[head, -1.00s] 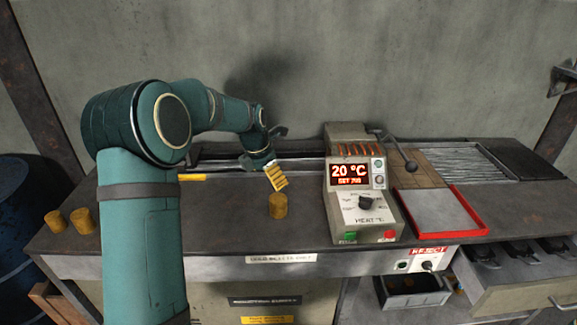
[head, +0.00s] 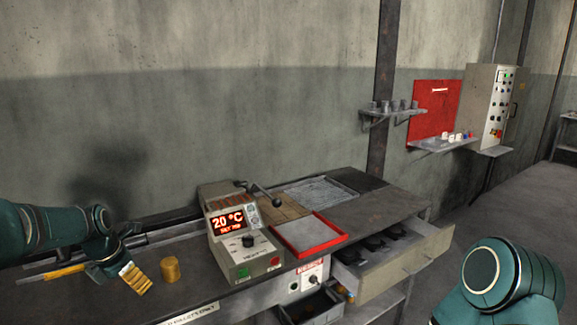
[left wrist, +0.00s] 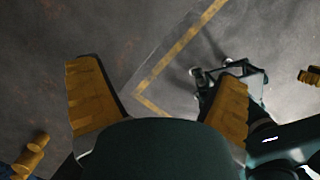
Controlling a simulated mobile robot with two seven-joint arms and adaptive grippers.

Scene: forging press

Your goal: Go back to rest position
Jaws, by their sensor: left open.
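My left gripper (head: 130,272), with ridged yellow fingers, is over the bench at the left of the head view. It is just left of an upright brass-coloured billet (head: 170,269), and I see no billet between its fingers.
A heater (head: 240,243) reading 20 °C stands on the bench, beside a red-rimmed tray (head: 328,243). An open drawer (head: 408,262) juts out at the bench's front. A wall shelf (head: 390,114), red panel (head: 432,108) and control cabinet (head: 487,105) are farther right. Floor is clear at right.

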